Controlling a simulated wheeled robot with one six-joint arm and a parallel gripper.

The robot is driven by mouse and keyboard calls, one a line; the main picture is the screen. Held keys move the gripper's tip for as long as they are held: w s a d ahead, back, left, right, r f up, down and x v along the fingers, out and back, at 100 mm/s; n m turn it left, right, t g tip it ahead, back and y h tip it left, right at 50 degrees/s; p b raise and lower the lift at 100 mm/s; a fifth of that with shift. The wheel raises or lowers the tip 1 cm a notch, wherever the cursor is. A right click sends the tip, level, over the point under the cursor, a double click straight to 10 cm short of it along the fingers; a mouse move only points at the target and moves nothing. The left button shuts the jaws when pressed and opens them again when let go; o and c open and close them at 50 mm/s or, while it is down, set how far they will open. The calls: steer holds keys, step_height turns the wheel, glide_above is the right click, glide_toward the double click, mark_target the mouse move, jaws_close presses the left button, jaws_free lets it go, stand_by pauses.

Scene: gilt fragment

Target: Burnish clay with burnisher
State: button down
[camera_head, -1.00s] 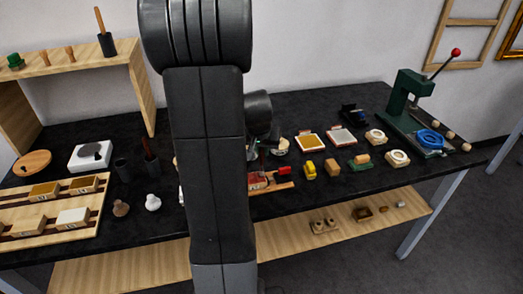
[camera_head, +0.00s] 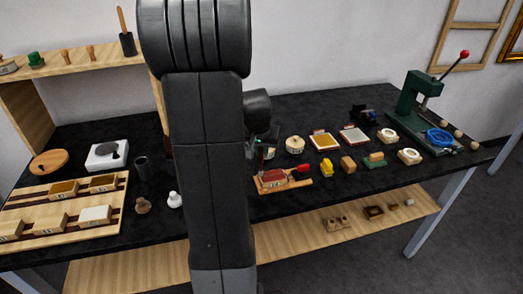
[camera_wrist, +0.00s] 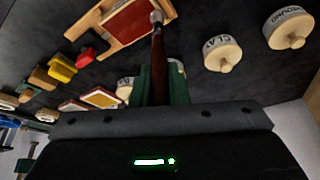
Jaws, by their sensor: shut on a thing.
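My gripper (camera_wrist: 158,92) is shut on the burnisher (camera_wrist: 157,50), a dark red-brown handle with a small pale tip. The tip shows beside the right edge of a red, clay-coloured panel (camera_wrist: 130,24) in a wooden holder (camera_wrist: 88,27). I cannot tell whether it touches. The red panel (camera_head: 273,178) also shows in the head view, on the black table right of my arm. There the gripper is mostly hidden behind my arm. In the wrist view a pale pot labelled CLAY (camera_wrist: 222,58) stands right of the burnisher.
A pot labelled GROUND (camera_wrist: 288,30) stands farther right. Right of the panel are a yellow block (camera_head: 327,168), a brown block (camera_head: 348,165), a green-based block (camera_head: 374,160) and a green press (camera_head: 415,105). A wooden rack (camera_head: 60,215) lies at the left.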

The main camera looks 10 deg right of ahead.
step_height(320, 180, up, 7)
steer(key=p, duration=0.4)
steer(key=shift+d+r, duration=0.15)
steer(key=shift+d, duration=0.1)
steer(key=shift+a, duration=0.1)
stand_by(0.3)
